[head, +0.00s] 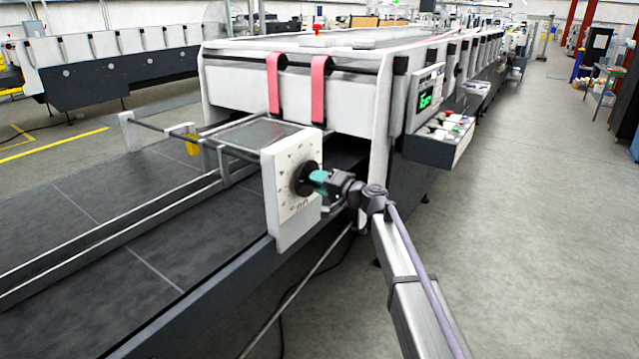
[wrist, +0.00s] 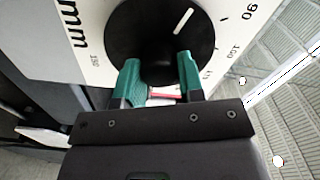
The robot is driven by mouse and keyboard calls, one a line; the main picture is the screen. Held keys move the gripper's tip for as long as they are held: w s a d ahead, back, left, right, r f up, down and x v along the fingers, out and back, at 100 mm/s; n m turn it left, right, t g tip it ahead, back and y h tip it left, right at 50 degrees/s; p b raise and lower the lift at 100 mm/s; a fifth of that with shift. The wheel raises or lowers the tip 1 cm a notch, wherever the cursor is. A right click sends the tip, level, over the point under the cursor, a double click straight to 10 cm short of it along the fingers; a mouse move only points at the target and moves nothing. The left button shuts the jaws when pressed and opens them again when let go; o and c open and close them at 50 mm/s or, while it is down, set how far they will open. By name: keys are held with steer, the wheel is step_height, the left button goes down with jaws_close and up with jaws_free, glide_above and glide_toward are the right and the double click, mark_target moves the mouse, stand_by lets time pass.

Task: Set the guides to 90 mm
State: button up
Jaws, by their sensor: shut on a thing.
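The guide knob is a round black dial (head: 305,179) on a white scale plate (head: 283,216) at the end of the guide rod. In the wrist view the knob (wrist: 150,30) fills the upper middle, and its white pointer line slants toward the upper right. The pointer's line lies short of the printed marks, and I cannot read an exact value. My gripper (head: 322,181) has teal fingers shut on the knob; they also show in the wrist view (wrist: 159,82). The fingers hide the knob's lower part.
Guide rails (head: 120,235) run along the dark feed table (head: 95,210) left of the plate. Red belts (head: 318,90) hang behind it. A control box (head: 440,137) with buttons and a green display stands to the right.

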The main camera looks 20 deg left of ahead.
steer(key=shift+f+m, duration=0.1)
steer(key=shift+m, duration=4.1)
steer(key=o, duration=0.9)
steer(key=shift+d, duration=0.1)
steer(key=v, duration=1)
steer(key=shift+d, duration=0.35)
